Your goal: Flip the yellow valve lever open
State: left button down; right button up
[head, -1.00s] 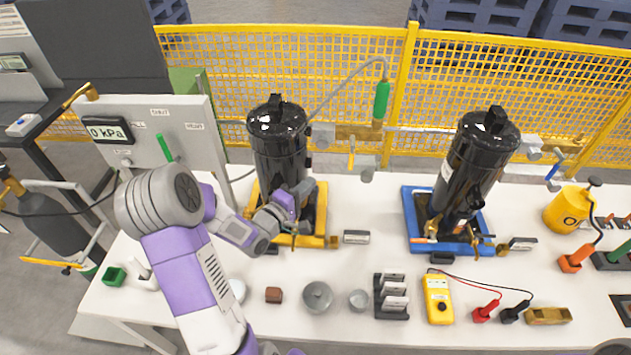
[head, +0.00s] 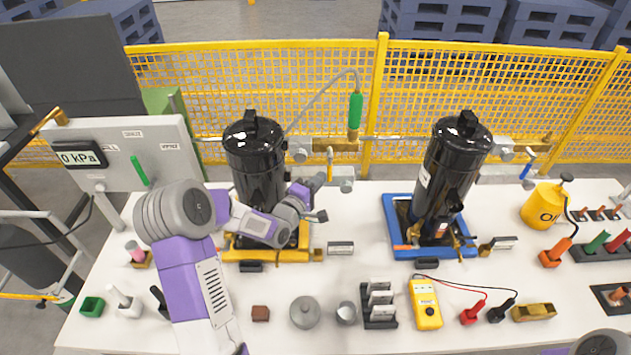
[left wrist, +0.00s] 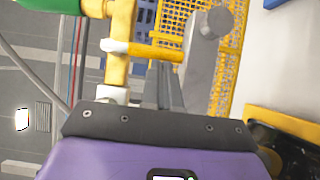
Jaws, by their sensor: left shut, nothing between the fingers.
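The yellow valve lever (head: 330,164) is on the brass pipe (head: 335,145) behind and right of the left black compressor (head: 255,160). It hangs crosswise to the pipe, its handle pointing down. In the left wrist view the lever (left wrist: 157,51) lies across the picture, with a whitish end over the brass pipe (left wrist: 118,60). My left gripper (head: 317,184) is shut and empty, just below and left of the lever, with no contact visible. My right gripper is out of view.
A grey fitting (left wrist: 205,60) is close beside the lever in the wrist view. A green-handled hose (head: 355,110) rises above the pipe. The yellow mesh fence (head: 440,95) stands behind. The gauge panel (head: 130,155) is at the left. Several tools lie along the table front.

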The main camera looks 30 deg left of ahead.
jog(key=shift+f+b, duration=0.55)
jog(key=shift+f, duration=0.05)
